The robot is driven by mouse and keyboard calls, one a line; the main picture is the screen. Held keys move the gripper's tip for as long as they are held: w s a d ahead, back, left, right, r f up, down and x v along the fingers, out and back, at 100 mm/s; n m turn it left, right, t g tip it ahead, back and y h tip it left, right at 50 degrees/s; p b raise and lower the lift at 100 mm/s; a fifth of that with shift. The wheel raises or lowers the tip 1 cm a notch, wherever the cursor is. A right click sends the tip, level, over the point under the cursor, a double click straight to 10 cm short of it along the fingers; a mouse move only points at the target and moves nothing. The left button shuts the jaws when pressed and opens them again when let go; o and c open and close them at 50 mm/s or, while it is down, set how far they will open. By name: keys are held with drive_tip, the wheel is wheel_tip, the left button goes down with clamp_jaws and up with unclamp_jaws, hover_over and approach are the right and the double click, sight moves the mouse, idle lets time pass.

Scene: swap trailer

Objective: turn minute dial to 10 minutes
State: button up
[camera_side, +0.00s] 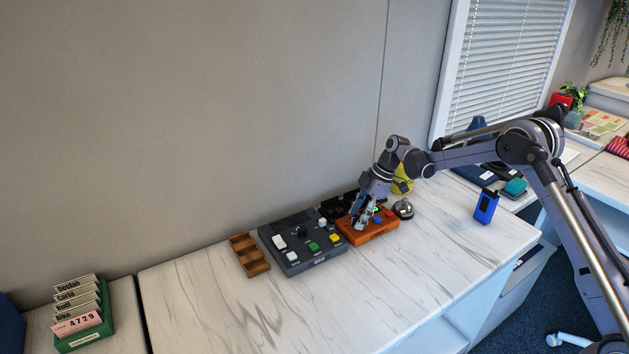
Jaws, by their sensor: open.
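My gripper (361,222) is open and points down over the left part of an orange box (365,238) with small coloured buttons on top. The fingers are at or just above its top surface; I cannot tell if they touch. They hide part of that top. A dark grey panel (318,265) with white, green and yellow buttons stands just left of the orange box. It has a round dark knob (302,232) on its upper part. I cannot make out which part is the minute dial or read any setting.
A brown wooden tray (249,255) lies left of the grey panel. A silver bell (403,209) stands right of the orange box. A blue handheld device (485,206) stands at the right. The marble counter (400,285) in front is clear. A wall rises behind.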

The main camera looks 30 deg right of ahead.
clamp_jaws()
